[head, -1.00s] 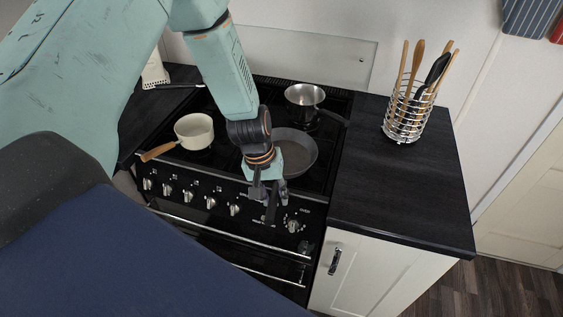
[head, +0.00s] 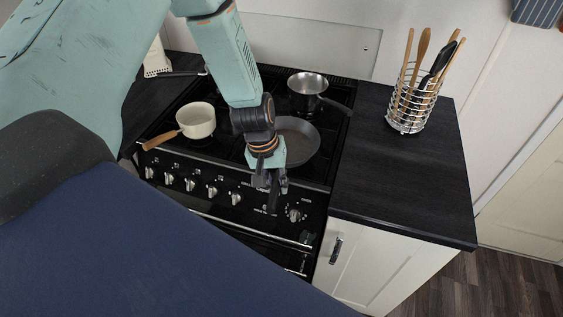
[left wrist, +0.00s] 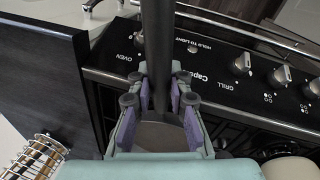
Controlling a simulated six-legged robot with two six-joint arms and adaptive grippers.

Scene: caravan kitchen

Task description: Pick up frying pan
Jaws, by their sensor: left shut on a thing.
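The dark grey frying pan (head: 302,139) is at the front right of the black stove top in the head view, partly hidden behind my left arm. Its dark handle (head: 273,197) points out past the stove's front edge. My left gripper (head: 270,186) is shut on this handle. In the left wrist view the handle (left wrist: 158,45) runs between the two purple-padded fingers of my left gripper (left wrist: 160,100), and part of the pan shows below it. I cannot tell whether the pan touches the stove. My right gripper is not in view.
A cream saucepan (head: 196,120) with a wooden handle stands left on the stove. A steel saucepan (head: 307,88) stands behind the pan. Stove knobs (head: 294,214) line the front panel. A wire utensil holder (head: 412,104) stands on the dark right worktop (head: 400,185), which is otherwise clear.

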